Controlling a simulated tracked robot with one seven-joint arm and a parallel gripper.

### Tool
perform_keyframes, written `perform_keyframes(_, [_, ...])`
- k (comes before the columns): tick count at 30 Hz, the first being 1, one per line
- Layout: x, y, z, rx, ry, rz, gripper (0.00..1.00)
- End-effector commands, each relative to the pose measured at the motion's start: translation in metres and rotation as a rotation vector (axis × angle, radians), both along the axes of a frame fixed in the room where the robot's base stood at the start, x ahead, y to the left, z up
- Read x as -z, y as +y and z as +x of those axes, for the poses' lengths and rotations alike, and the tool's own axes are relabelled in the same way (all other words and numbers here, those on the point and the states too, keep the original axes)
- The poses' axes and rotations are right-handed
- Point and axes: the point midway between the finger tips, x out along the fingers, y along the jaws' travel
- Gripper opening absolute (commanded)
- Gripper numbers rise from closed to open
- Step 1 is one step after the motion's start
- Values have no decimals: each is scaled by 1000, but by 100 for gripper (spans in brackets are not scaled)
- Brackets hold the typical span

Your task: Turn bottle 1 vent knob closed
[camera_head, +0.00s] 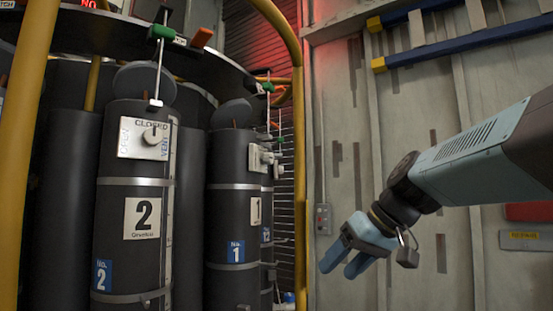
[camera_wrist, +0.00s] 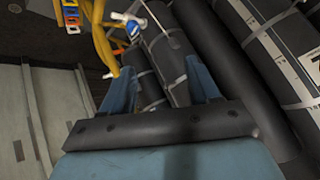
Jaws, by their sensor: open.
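Bottle 1 (camera_head: 226,205) is a dark upright cylinder with a white "1" label and a blue "No. 1" tag, right of bottle 2 (camera_head: 115,215) in the head view. A pale vent plate with a knob (camera_head: 257,156) sits at its upper right side, seen nearly edge-on, so its setting cannot be read. My gripper (camera_head: 340,270) is open and empty, right of bottle 1 and apart from it. In the wrist view my two blue fingers (camera_wrist: 160,72) stand apart, with dark cylinders beyond them; I cannot tell which bottles these are.
A yellow rail (camera_head: 299,150) stands between bottle 1 and my gripper in the head view. Bottle 2 carries a vent plate (camera_head: 135,148) marked CLOSED and VENT. A pale panelled wall (camera_head: 400,130) is behind my arm. A small grey box (camera_head: 323,219) is mounted on it.

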Motion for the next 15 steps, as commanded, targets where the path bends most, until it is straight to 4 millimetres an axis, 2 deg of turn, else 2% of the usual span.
perform_keyframes(1, [-23, 6, 22, -53, -46, 54, 61])
perform_keyframes(3, [-57, 14, 48, -137, -132, 127, 61])
perform_keyframes(9, [-150, 19, 115, -336, -445, 312, 61])
perform_keyframes(12, [-188, 14, 137, -401, -597, 375, 61])
perform_keyframes(15, [-214, 7, 151, -440, -717, 414, 61])
